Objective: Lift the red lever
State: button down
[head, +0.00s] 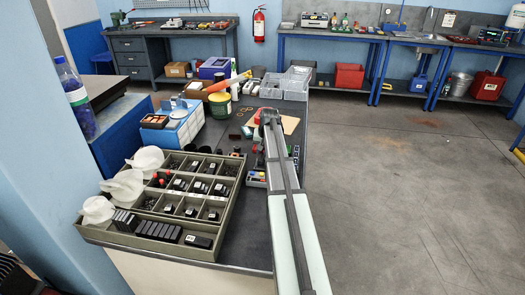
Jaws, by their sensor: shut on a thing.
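My arm reaches from the bottom right along the dark bench, and my gripper (267,117) is at its far end. The gripper is small here and my arm hides most of its fingers. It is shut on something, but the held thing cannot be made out. A small red part (254,148) shows just left of my arm, above a small device with coloured parts (256,179) that my arm partly covers. I cannot tell whether this red part is the lever, or how far the lever is raised.
A sectioned grey-green tray (232,205) with black blocks fills the near left bench. White funnel-like pieces (122,185) stand at its left edge. Behind are a blue-and-white box (178,127), a green tub (219,105) and grey bins (284,88). The floor at right is open.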

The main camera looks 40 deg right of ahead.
jog(key=s+a+t+h, duration=0.1)
jog(key=s+t+h, duration=0.1)
jog(key=t+h, duration=0.1)
jog(key=shift+a+r, duration=0.35)
jog(key=shift+a, duration=0.05)
jog(key=shift+s+a+r+n+t+h, duration=0.1)
jog(key=shift+s+a+n+t+h, duration=0.15)
jog(key=shift+t+h, duration=0.55)
jog(key=shift+s+a+n+t+h, duration=0.15)
jog(key=shift+a+t+h, duration=0.15)
jog(key=shift+t+h, duration=0.5)
jog(key=c, duration=1)
grip_release()
jog(key=shift+s, duration=0.1)
jog(key=v, duration=1.3)
jog(key=shift+s, duration=0.35)
